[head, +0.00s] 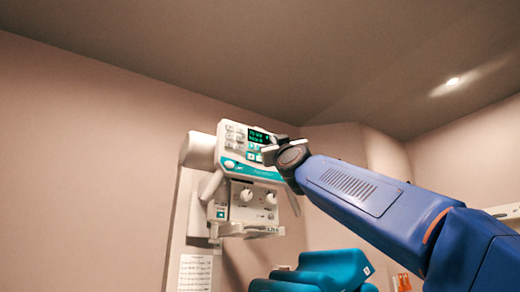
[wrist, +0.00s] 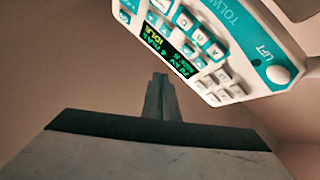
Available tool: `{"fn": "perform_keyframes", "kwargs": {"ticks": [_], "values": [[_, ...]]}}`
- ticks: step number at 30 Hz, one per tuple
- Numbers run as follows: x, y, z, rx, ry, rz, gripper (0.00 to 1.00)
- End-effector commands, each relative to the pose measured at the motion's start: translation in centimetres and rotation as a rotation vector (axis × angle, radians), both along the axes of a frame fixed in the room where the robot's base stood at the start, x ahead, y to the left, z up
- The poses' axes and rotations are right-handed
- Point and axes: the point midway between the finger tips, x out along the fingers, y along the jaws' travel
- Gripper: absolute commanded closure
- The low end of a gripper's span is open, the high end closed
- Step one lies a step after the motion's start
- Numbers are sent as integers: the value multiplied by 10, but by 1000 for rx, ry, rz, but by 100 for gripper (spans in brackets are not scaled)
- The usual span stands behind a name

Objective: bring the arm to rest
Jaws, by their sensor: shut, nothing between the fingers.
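My arm (head: 350,192) is blue and reaches up and to the left from the lower right in the head view. My gripper (head: 268,153) is at its far end, overlapping the right side of a white and teal control panel (head: 232,144). I cannot tell from the head view whether they touch. In the wrist view my gripper (wrist: 160,78) has its fingers together, with nothing between them.
The panel belongs to a wall-side machine with knobs (head: 247,196) below. A teal padded seat (head: 318,272) stands low in the middle. A printed sheet (head: 195,272) hangs at lower left. The space above my arm, up to the ceiling (head: 260,50), looks clear.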

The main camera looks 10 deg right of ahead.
Motion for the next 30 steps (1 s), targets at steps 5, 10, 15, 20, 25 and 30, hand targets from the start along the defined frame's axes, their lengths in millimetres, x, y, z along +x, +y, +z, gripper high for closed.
{"fn": "perform_keyframes", "kwargs": {"ticks": [5,10,15,20,25,30], "values": [[0,0,0,0,0,0,100],[0,0,0,0,0,0,100],[2,3,-19,-13,46,24,100],[10,13,-81,-42,194,91,100],[11,20,-178,-56,409,165,100],[-1,20,-283,-41,633,214,100]]}}
